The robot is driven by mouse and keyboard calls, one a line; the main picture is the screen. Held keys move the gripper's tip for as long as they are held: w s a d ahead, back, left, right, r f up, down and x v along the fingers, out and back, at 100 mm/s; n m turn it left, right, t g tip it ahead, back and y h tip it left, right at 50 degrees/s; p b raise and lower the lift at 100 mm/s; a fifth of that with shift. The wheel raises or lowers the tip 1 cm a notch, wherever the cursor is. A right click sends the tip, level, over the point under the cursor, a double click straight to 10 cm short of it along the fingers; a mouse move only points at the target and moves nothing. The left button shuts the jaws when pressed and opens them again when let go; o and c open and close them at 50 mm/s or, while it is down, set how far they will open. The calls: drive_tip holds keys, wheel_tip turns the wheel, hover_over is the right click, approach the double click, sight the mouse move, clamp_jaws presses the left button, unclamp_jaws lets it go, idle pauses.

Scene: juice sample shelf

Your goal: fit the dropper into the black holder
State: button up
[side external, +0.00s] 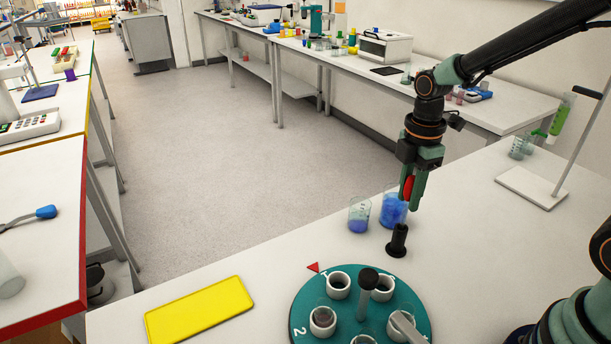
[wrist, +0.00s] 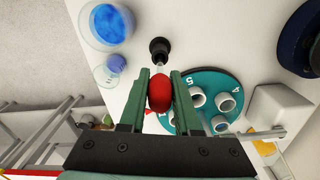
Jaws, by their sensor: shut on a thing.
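The dropper has a red bulb, seen in the side view (side external: 407,188) and in the wrist view (wrist: 159,94). My gripper (side external: 413,205) is shut on the bulb; its two green fingers flank it in the wrist view. The dropper's pale glass stem shows only briefly beyond the bulb, pointing at the black holder. The black holder (side external: 397,243) stands upright on the white bench, just below and slightly left of my fingertips; it also shows in the wrist view (wrist: 159,47). I cannot tell whether the stem's tip is inside the holder's opening.
Two beakers with blue liquid, one larger (side external: 392,213) and one smaller (side external: 359,216), stand close behind the holder. A teal carousel (side external: 300,312) with white cups is in front. A yellow tray (side external: 198,311) lies front left. A stand (side external: 530,188) is at right.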

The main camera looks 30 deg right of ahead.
sight(405, 211)
drive_tip(key=shift+f, duration=2.5)
idle(0.5)
drive_tip(key=o, duration=0.9)
drive_tip(key=shift+r, duration=0.15)
wheel_tip(405, 211, up, 12)
drive_tip(key=shift+f, duration=0.1)
drive_tip(key=shift+s+r+m, duration=0.2)
drive_tip(key=shift+r+m, duration=0.15)
drive_tip(key=shift+m, duration=0.15)
drive_tip(key=s+r+m+t, duration=0.1)
drive_tip(key=s+m+t, duration=0.1)
drive_tip(key=m, duration=0.3)
drive_tip(key=s+r+m+t, duration=0.1)
drive_tip(key=s+m, duration=0.1)
drive_tip(key=m, duration=0.3)
drive_tip(key=s+r+m+t, duration=0.2)
drive_tip(key=m, duration=0.2)
drive_tip(key=shift+s+m+t, duration=0.3)
drive_tip(key=shift+m, duration=0.1)
